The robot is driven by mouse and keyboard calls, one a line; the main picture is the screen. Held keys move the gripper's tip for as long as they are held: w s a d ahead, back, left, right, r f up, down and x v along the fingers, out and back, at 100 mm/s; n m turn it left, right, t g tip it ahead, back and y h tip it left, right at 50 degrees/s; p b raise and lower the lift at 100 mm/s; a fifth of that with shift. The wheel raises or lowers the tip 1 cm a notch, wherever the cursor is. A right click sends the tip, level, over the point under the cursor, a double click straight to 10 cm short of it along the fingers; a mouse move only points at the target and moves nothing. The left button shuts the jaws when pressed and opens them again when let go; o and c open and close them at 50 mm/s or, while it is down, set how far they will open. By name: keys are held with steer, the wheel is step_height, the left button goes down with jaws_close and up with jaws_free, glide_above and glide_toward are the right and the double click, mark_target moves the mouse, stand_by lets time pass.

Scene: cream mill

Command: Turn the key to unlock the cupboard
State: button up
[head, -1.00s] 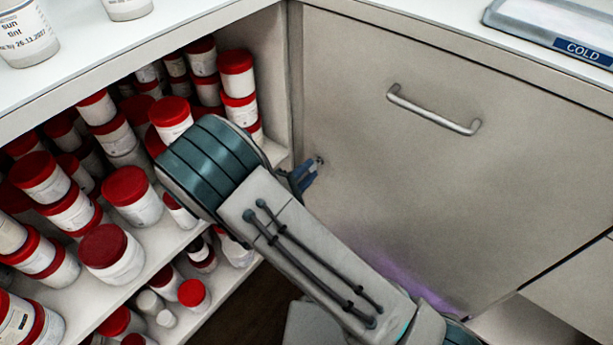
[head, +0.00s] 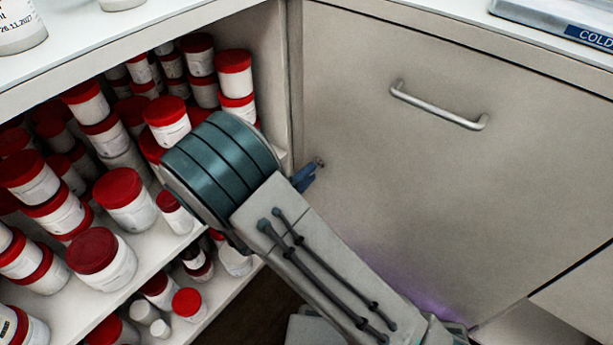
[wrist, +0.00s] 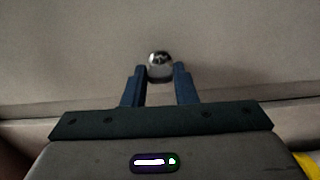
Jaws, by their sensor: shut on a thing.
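The cupboard door (head: 400,190) is a flat beige-grey panel with a metal bar handle (head: 438,106) near its top; it looks closed. A small lock (head: 319,162) sits near the door's left edge. In the wrist view the round shiny metal lock (wrist: 160,64) shows just beyond my fingertips. My gripper (head: 308,176) is at the lock, its blue fingers partly hidden behind my arm. In the wrist view my gripper (wrist: 160,76) has its two fingers a little apart, one on each side below the lock. The key itself cannot be made out; the jaws are shut on it.
Open shelves (head: 150,262) with many white, red-lidded jars (head: 125,200) stand close on the left, beside my arm. A white counter (head: 120,60) runs above. A tray labelled COLD (head: 560,22) lies on the counter at top right. The area before the door's right side is clear.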

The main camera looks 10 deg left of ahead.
steer(key=o, duration=1)
steer(key=p+v, duration=0.4)
steer(key=v, duration=1)
steer(key=shift+w, duration=0.1)
